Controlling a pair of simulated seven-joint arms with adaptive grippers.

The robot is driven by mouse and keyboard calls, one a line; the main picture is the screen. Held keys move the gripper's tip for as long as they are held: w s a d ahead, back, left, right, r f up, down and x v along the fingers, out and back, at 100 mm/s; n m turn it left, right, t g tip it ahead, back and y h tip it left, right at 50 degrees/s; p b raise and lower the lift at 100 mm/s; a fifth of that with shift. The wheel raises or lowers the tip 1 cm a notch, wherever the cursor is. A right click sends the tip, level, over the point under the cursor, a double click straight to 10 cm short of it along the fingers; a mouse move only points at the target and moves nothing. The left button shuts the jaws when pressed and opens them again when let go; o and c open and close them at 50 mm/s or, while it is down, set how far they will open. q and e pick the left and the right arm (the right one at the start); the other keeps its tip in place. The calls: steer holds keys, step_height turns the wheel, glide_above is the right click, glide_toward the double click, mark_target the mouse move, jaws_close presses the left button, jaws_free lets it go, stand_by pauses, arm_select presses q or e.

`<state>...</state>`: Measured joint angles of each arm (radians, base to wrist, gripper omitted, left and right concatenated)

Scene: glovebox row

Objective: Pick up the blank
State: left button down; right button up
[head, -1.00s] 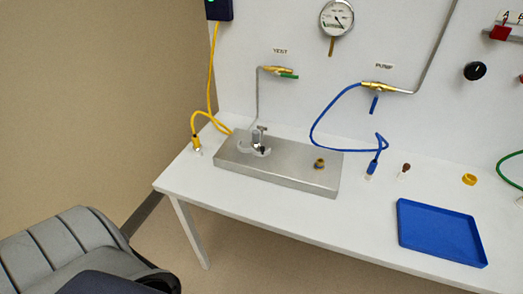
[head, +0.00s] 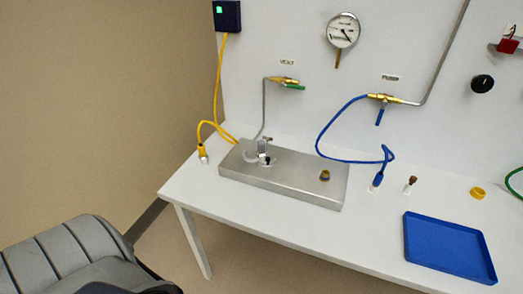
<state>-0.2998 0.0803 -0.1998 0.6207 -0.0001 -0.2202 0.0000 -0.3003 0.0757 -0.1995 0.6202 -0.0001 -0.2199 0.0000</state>
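Neither of my grippers shows in the head view. I cannot tell for sure which part is the blank. A yellow ring-like part (head: 478,193) lies on the white bench at the right, behind the blue tray. A small brown-topped part (head: 411,184) stands on the bench left of it. A metal block (head: 285,180) sits on the left of the bench. It bears a silver clamp-like fitting (head: 264,148) with pale curved parts, and a brass port (head: 325,176).
A blue tray (head: 408,240) lies at the front right. A blue hose (head: 318,140) and a yellow cable (head: 213,125) end on the bench. A gauge (head: 343,30) and valves are on the back wall. A grey ribbed seat-like shape (head: 60,255) is at the lower left.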

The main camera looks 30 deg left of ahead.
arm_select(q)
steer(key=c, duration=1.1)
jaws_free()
